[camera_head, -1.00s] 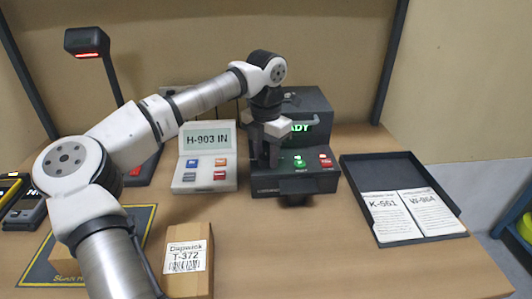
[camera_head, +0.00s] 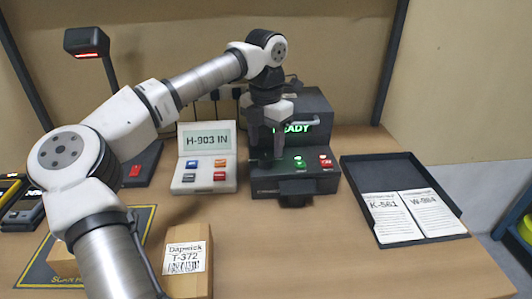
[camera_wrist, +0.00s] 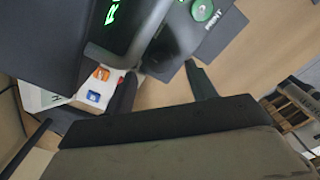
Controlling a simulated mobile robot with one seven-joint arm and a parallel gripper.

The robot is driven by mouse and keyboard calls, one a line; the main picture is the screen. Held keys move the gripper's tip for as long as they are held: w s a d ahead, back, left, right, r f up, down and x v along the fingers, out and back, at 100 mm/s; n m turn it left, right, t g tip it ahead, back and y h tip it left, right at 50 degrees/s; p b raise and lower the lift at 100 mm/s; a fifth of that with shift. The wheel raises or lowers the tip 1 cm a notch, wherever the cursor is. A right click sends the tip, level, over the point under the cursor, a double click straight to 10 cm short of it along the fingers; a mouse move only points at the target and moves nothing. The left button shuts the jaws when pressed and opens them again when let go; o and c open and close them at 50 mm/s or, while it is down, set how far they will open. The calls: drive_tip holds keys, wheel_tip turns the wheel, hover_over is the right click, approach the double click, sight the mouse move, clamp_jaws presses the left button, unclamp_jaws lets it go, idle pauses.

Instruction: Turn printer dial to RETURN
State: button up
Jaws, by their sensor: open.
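The dark printer (camera_head: 316,112) stands at the back of the table, with a green READY display (camera_head: 298,129). Its front panel carries a green button (camera_head: 299,162) and a red button (camera_head: 326,162). In the wrist view the green button (camera_wrist: 201,9) has the word PRINT beside it.
A keypad terminal (camera_head: 205,178) reading H-903 IN stands just left of the printer. A black tray (camera_head: 440,190) with two paper labels lies to the right. A box (camera_head: 190,285) marked T-372 lies in front. The table between box and tray is clear.

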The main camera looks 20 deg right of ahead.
sight(266, 158)
wheel_tip(266, 158, up, 10)
idle(0.3)
idle(0.4)
